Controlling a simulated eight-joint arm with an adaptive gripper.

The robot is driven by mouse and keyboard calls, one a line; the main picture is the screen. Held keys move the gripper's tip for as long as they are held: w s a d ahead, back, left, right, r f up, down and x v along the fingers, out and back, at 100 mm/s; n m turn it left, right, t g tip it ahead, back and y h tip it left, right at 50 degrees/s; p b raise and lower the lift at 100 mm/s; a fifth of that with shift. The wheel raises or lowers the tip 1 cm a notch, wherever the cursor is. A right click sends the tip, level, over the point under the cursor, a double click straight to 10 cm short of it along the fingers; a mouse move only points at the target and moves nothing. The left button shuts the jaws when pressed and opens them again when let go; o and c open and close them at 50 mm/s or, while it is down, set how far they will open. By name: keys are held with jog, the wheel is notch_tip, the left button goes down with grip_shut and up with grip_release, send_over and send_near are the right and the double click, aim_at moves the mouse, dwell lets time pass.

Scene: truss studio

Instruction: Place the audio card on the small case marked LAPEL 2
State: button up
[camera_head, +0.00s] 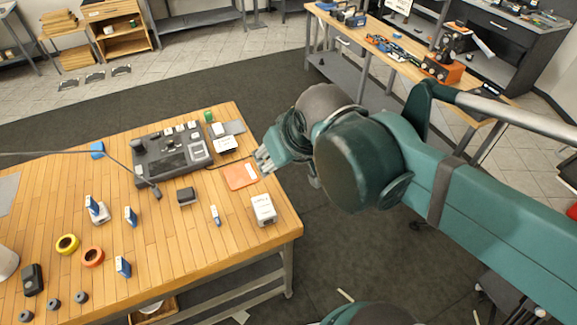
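Several small blue-and-white card-like pieces are on the wooden table: one (92,205) by a white block (101,217), one (131,217) right of it, one (122,267) nearer the front, and a slim one (215,215) near the middle. Which is the audio card I cannot tell. A small white case (264,211) sits near the table's right corner, and another white box (225,145) lies further back. Their lettering is too small to read, so I cannot tell which is LAPEL 2. My gripper (263,161) is over the table's right edge, with no card visible at it; its finger opening is unclear.
An orange flat piece (240,175) lies beside my gripper. A dark mixer-like console (172,153) stands at the back. A small dark box (186,196), yellow (67,244) and orange (92,257) rings are on the wooden table (200,250). The front right of the tabletop is clear.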

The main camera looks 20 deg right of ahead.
jog(key=shift+s+d+f+m, duration=0.25)
jog(key=shift+s+d+f, duration=0.2)
jog(key=shift+s, duration=0.2)
jog(key=shift+s+d+f+m, duration=0.25)
jog(key=shift+s+d+f, duration=0.15)
jog(key=shift+s, duration=0.2)
